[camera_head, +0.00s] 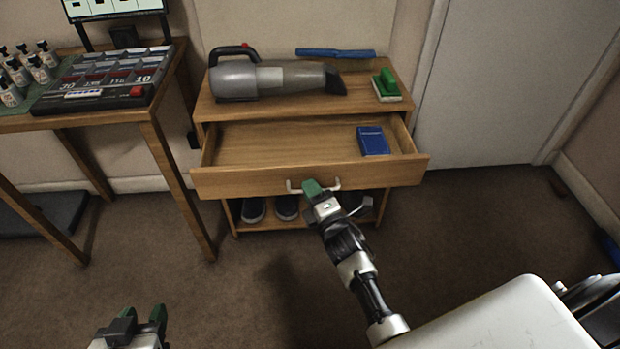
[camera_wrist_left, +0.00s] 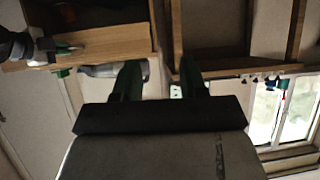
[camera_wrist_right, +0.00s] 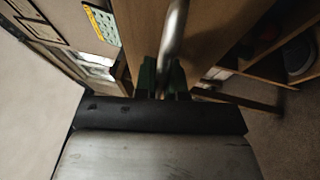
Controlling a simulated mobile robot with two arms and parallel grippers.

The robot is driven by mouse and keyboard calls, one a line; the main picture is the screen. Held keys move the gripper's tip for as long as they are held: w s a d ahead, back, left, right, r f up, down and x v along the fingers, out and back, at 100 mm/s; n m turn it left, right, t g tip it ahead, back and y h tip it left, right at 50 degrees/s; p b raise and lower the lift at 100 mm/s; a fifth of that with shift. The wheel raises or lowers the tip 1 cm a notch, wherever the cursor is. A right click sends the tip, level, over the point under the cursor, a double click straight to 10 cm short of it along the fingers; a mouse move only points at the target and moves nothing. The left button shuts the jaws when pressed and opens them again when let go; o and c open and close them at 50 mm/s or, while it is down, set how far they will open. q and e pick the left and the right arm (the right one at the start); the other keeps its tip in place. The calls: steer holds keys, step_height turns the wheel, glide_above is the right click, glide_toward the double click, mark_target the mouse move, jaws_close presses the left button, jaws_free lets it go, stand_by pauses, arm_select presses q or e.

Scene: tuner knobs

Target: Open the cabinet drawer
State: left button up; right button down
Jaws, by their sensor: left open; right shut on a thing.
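The wooden cabinet (camera_head: 207,108) stands against the wall. Its drawer (camera_head: 240,179) is pulled out, and a blue box (camera_head: 373,141) lies inside on the right. A pale bar handle (camera_head: 293,187) is on the drawer front. My right gripper (camera_head: 312,186) is at the handle, its green fingers shut on it. In the right wrist view the metal handle (camera_wrist_right: 175,35) runs between the green fingers (camera_wrist_right: 163,78). My left gripper (camera_head: 145,318) is open and empty, low at the left and away from the cabinet. Its spread green fingers show in the left wrist view (camera_wrist_left: 160,78).
A handheld vacuum (camera_head: 270,78), a blue item (camera_head: 335,53) and a green-handled brush (camera_head: 386,84) lie on the cabinet top. Shoes (camera_head: 287,208) sit on the lower shelf. A wooden table (camera_head: 160,125) with bottles and a tray stands at left. Carpet in front is clear.

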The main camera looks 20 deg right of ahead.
steer(key=shift+s+a+r, duration=0.1)
steer(key=shift+s+a, duration=0.05)
steer(key=shift+s, duration=0.25)
steer(key=shift+s+a+r, duration=0.1)
steer(key=shift+s+a, duration=0.05)
steer(key=shift+s, duration=0.25)
arm_select(q)
steer(key=shift+s+a+f+g, duration=0.2)
steer(key=shift+s+f+g, duration=0.15)
steer(key=shift+f+g, duration=0.15)
steer(key=shift+s+a+f+g, duration=0.2)
steer(key=shift+s+f+g, duration=0.15)
steer(key=shift+g, duration=0.15)
steer(key=shift+r, duration=0.1)
arm_select(e)
steer(key=c, duration=1.5)
jaws_free()
steer(key=shift+f, duration=0.1)
arm_select(q)
steer(key=s+g, duration=0.1)
steer(key=s+a+f+g+y+p, duration=0.1)
steer(key=s, duration=0.1)
steer(key=s+f+g, duration=0.1)
steer(key=shift+s+a+f+p, duration=0.15)
steer(key=shift+a+p, duration=0.2)
steer(key=shift+p, duration=0.05)
arm_select(e)
steer(key=v, duration=1)
steer(key=shift+s, duration=0.35)
